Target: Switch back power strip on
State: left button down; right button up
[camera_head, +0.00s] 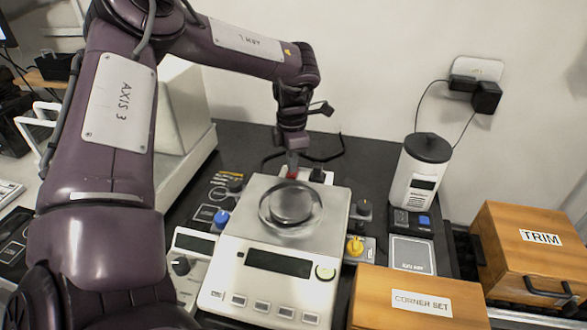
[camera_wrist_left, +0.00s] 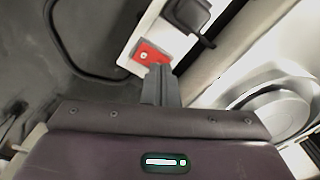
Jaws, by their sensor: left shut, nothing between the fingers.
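The back power strip (camera_head: 304,174) is a white bar on the black table behind the balance, partly hidden by my gripper and the balance. In the left wrist view the white strip (camera_wrist_left: 146,28) runs diagonally, with a red rocker switch (camera_wrist_left: 152,55) and a black plug (camera_wrist_left: 187,13) in it. My left gripper (camera_head: 292,170) points down at the red switch, shut and empty. In the left wrist view its fingertips (camera_wrist_left: 158,70) sit right at the switch's lower edge. I cannot tell whether they touch it, or which way the switch is set. My right gripper is not in view.
The balance (camera_head: 262,265) with its round pan stands just in front of the strip. A white device with a black lid (camera_head: 420,170) stands right of it. Wooden boxes (camera_head: 530,250) are at the right. A cable (camera_head: 328,158) lies behind the strip near the wall.

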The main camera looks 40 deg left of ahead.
aim_at(291, 175)
pick_arm(q)
jog(key=shift+r+p, duration=0.35)
jog(key=shift+r, duration=0.35)
jog(key=shift+s+a+r+p, duration=0.1)
jog(key=shift+a+r+p, duration=0.1)
jog(key=shift+r+p, duration=0.8)
jog(key=shift+d+r+p, duration=0.1)
jog(key=shift+r+p, duration=0.35)
jog(key=shift+r, duration=0.45)
